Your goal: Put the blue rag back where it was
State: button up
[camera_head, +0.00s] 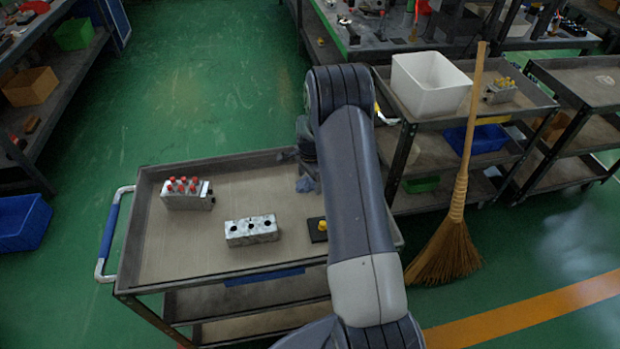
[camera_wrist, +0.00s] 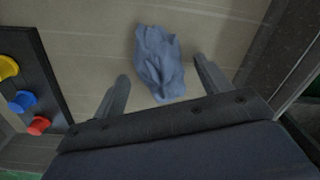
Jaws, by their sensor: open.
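The blue rag (camera_wrist: 160,62) lies crumpled on the cart top in the wrist view, just beyond and between my fingertips. In the head view a small part of the rag (camera_head: 306,184) shows beside my arm, near the back edge of the cart tray. My gripper (camera_wrist: 160,85) is open, with one finger on each side of the rag's near end and nothing held. In the head view my arm hides most of the gripper. I cannot tell how high the fingers are above the tray.
The cart (camera_head: 160,245) has a raised rim. On it stand a valve block with red caps (camera_head: 187,195), a block with dark holes (camera_head: 251,230) and a dark plate (camera_head: 317,230) with coloured knobs. A broom (camera_head: 452,235) and another cart with a white bin (camera_head: 428,85) stand right.

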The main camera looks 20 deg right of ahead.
aim_at(310, 179)
jog(key=shift+r, duration=0.1)
notch_tip(310, 179, up, 12)
jog(key=b, duration=0.1)
jog(key=shift+s, duration=0.25)
jog(key=f, duration=0.4)
jog(key=f+p, duration=0.1)
jog(key=f, duration=0.7)
jog(key=shift+w, duration=0.25)
jog(key=shift+r, duration=1.15)
